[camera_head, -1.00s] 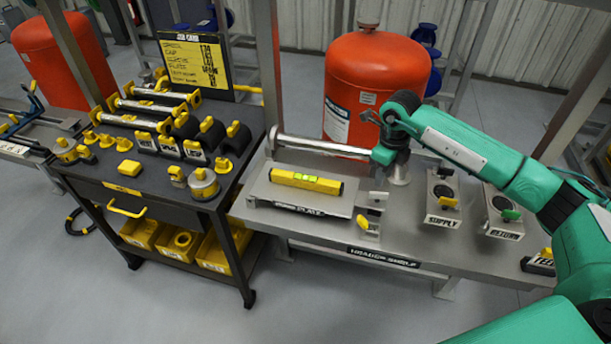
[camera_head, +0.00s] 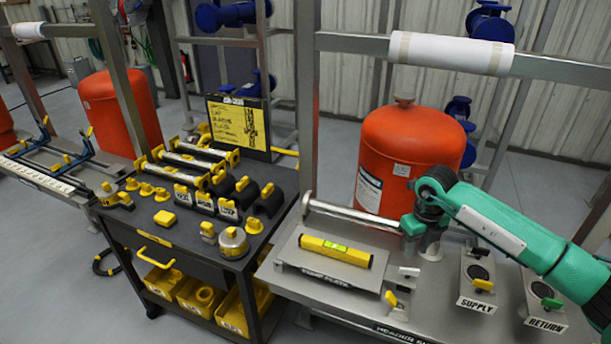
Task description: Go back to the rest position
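My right gripper (camera_head: 413,226) reaches in from the right on its green arm. It is at the right end of a grey pipe (camera_head: 352,214) lying along the back of the metal bench (camera_head: 330,299). The arm's wrist hides the fingertips, so I cannot tell whether they grip the pipe or only stand by it. A pale round fitting (camera_head: 432,246) shows just under the wrist. My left gripper is not in view.
A yellow level (camera_head: 336,250) lies on a plate on the bench. The SUPPLY block (camera_head: 478,284) and RETURN block (camera_head: 545,305) stand right. A dark tool cart (camera_head: 190,243) stands left, a red tank (camera_head: 408,150) behind. A frame bar with a white roll (camera_head: 452,53) crosses above.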

